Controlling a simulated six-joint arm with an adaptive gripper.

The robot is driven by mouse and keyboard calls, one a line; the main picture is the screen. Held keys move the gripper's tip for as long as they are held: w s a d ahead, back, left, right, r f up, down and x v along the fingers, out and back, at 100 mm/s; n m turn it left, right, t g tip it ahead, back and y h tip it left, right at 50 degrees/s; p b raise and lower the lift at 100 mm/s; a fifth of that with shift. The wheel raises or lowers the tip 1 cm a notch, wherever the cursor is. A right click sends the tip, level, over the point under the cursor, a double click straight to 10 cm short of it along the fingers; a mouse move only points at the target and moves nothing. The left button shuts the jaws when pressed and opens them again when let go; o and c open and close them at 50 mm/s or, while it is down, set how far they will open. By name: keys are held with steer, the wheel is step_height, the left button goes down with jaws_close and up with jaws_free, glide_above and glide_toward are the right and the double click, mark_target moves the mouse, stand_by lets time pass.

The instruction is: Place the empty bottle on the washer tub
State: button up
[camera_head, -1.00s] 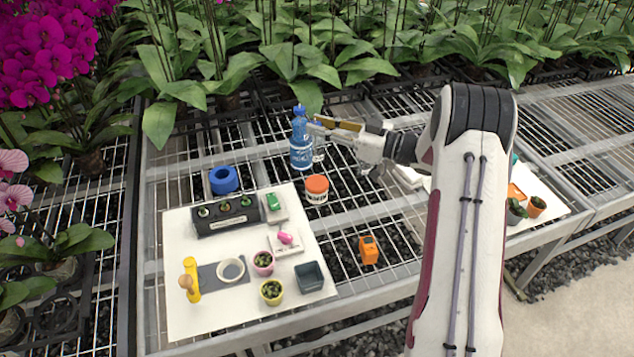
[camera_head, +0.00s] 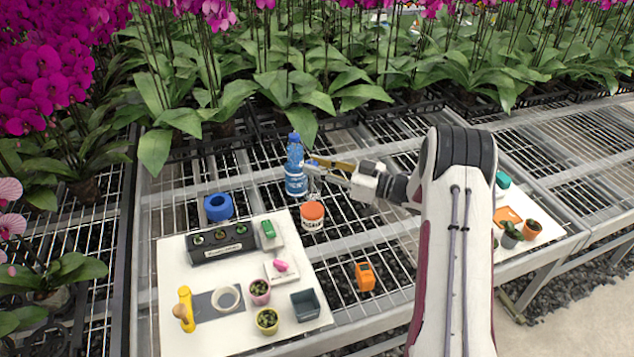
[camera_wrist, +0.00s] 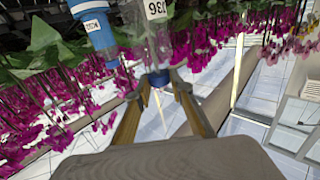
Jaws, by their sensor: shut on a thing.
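My gripper (camera_head: 313,163) is shut on a clear, empty-looking bottle (camera_wrist: 150,47) with a white label reading 736 and a blue cap. In the wrist view, which appears upside down, the fingers (camera_wrist: 160,86) grip near the cap, so the bottle hangs roughly upright. The bottle is faint in the head view. A white tub (camera_head: 312,222) with an orange lid, its lettering too small to read surely, stands on the wire bench below it. The bottle's base is close over or behind the lid; I cannot tell whether they touch.
A blue, white-labelled bottle (camera_head: 295,180) stands close left of my gripper; it also shows in the wrist view (camera_wrist: 96,27). A blue ring-shaped item (camera_head: 218,207), a white board (camera_head: 180,250) with small pots and an orange item (camera_head: 365,276) are nearer. Orchids line the back.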

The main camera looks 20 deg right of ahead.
mark_target(320, 182)
steer(key=shift+f, duration=0.6)
steer(key=shift+f, duration=0.15)
steer(key=shift+f, duration=1.75)
steer(key=o, duration=0.9)
steer(key=shift+f, duration=0.1)
steer(key=shift+o, duration=0.2)
steer(key=shift+d, duration=0.1)
steer(key=v, duration=1.2)
